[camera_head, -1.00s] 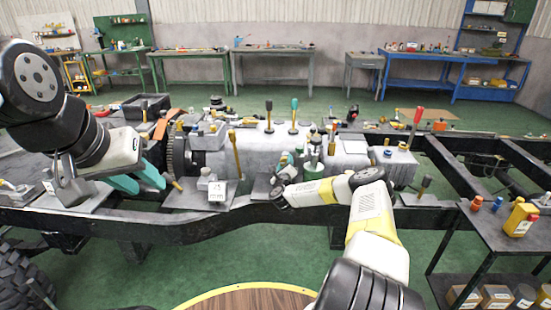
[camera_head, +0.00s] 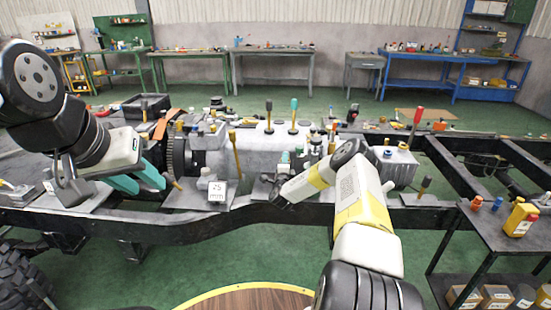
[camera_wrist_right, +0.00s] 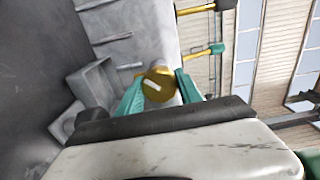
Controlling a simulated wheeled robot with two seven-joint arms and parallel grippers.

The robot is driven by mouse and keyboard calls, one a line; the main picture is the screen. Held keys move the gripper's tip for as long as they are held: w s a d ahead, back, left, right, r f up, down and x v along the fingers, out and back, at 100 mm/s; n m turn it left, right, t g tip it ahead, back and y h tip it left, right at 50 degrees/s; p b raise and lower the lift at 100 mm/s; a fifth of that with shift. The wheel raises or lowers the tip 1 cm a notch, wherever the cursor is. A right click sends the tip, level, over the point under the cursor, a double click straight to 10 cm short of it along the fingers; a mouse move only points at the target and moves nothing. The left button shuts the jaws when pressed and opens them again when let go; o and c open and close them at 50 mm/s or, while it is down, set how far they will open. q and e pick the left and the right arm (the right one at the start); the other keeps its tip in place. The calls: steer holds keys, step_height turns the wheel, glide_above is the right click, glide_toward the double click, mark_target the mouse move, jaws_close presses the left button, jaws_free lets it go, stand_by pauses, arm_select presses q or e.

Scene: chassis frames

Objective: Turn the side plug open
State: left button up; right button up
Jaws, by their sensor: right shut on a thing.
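The side plug (camera_wrist_right: 158,84) is a round brass-yellow knob with a white line across its face, at the centre of the right wrist view. My right gripper (camera_wrist_right: 160,88) has its teal fingers on either side of the plug and is shut on it. The white line is slanted. In the head view the plug is hidden by my right arm and hand in front of the grey engine housing (camera_head: 262,148). My left gripper (camera_head: 144,182) is at the left of the head view, its teal fingers apart and empty, above the frame near the ringed gear.
A dark chassis rail (camera_head: 190,228) runs along the front. A cart (camera_head: 490,235) with bottles stands at right.

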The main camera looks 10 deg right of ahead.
steer(key=n, duration=0.3)
steer(key=shift+n, duration=2.2)
steer(key=o, duration=1.4)
steer(key=shift+c, duration=0.2)
steer(key=v, duration=0.7)
steer(key=shift+s, duration=0.4)
